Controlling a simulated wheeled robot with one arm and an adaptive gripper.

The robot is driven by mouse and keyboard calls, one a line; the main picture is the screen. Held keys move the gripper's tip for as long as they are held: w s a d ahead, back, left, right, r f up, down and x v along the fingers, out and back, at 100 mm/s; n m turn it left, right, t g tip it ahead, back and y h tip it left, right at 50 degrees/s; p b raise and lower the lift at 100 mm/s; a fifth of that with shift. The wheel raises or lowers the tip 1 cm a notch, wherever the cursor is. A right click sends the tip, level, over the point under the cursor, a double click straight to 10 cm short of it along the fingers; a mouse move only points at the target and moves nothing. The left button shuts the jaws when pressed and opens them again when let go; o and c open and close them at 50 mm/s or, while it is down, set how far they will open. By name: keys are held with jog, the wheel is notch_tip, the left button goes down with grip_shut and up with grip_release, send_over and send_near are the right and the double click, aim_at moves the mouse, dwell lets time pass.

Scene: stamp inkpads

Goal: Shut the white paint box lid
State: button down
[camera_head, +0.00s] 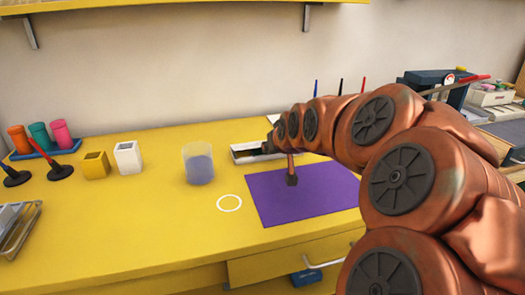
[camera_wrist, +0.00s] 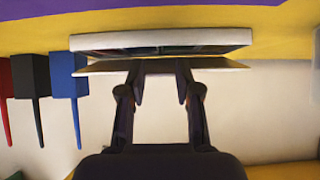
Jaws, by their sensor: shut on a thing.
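The white paint box (camera_head: 236,150) lies on the yellow table behind the purple mat, partly hidden by my arm. In the wrist view the box (camera_wrist: 90,42) shows its white side and dark, coloured pans inside. Its pale lid (camera_wrist: 100,67) stands open, seen nearly edge-on, with a gap between it and the pans. My gripper (camera_wrist: 163,68) is shut on the lid near the middle of its edge. In the head view my gripper (camera_head: 267,147) is at the box, and its fingertips are hard to make out.
A cup of bluish water (camera_head: 198,166) stands left of the box. A small stamp-like thing (camera_head: 291,178) shows over the purple mat (camera_head: 320,200). Blue (camera_wrist: 66,75), black (camera_wrist: 31,77) and red (camera_wrist: 4,77) holders stand beside the lid.

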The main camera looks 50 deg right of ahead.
jog(key=shift+s+a+f+b, duration=0.15)
jog(key=shift+f+b, duration=0.6)
jog(key=shift+f, duration=0.3)
jog(key=c, duration=0.8)
grip_release()
jog(key=shift+r, duration=0.2)
notch_tip(320, 180, up, 10)
